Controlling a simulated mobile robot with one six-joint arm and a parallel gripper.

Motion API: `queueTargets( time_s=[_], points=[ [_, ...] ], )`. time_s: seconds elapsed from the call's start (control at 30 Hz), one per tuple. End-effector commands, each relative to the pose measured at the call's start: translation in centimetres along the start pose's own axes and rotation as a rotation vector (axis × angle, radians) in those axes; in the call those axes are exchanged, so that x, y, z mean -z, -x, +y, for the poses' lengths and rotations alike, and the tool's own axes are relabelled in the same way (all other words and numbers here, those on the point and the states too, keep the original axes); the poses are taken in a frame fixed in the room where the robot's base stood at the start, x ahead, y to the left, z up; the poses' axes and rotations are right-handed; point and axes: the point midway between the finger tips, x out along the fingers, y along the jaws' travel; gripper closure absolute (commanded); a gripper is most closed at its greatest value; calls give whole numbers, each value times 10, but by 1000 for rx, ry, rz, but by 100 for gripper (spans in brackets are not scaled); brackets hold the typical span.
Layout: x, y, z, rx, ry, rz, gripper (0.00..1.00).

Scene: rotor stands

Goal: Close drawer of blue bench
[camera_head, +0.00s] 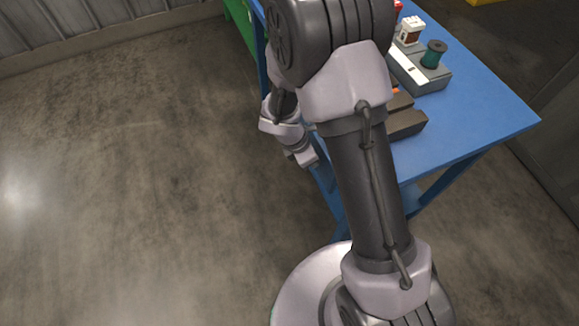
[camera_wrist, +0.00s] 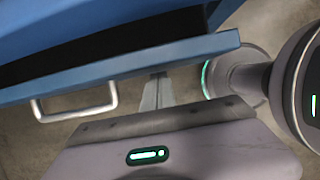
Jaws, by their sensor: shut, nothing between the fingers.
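The blue bench (camera_head: 485,112) stands at the right in the head view, and my arm covers part of it. In the wrist view, the bench's drawer (camera_wrist: 180,56) is pulled out, with a dark gap showing between its blue front and the bench. A pale handle (camera_wrist: 76,116) is on the drawer front, left of my fingers. My gripper (camera_wrist: 158,78) is shut and empty, its tips at the lower edge of the drawer front. I cannot tell whether they touch it. In the head view, my gripper (camera_head: 306,160) is low beside the bench's left side; the drawer is mostly hidden there.
On the bench top are a grey holder with a green spool (camera_head: 433,54), a small white and brown item (camera_head: 411,31) and a dark block (camera_head: 407,124). A green surface (camera_head: 241,28) is behind the bench. The floor to the left is clear up to the corrugated wall.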

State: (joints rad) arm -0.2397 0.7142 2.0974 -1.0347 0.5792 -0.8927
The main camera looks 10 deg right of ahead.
Motion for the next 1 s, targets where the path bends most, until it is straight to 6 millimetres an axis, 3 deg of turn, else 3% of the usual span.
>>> queueTargets(
  time_s=[0.2, 0.4, 1.0],
  points=[
    [-33, -13, 0, 1, -3, 0, 100],
    [-48, -19, 0, 0, -1, 0, 100],
    [-54, -20, 1, 0, -4, -5, 100]
  ],
)
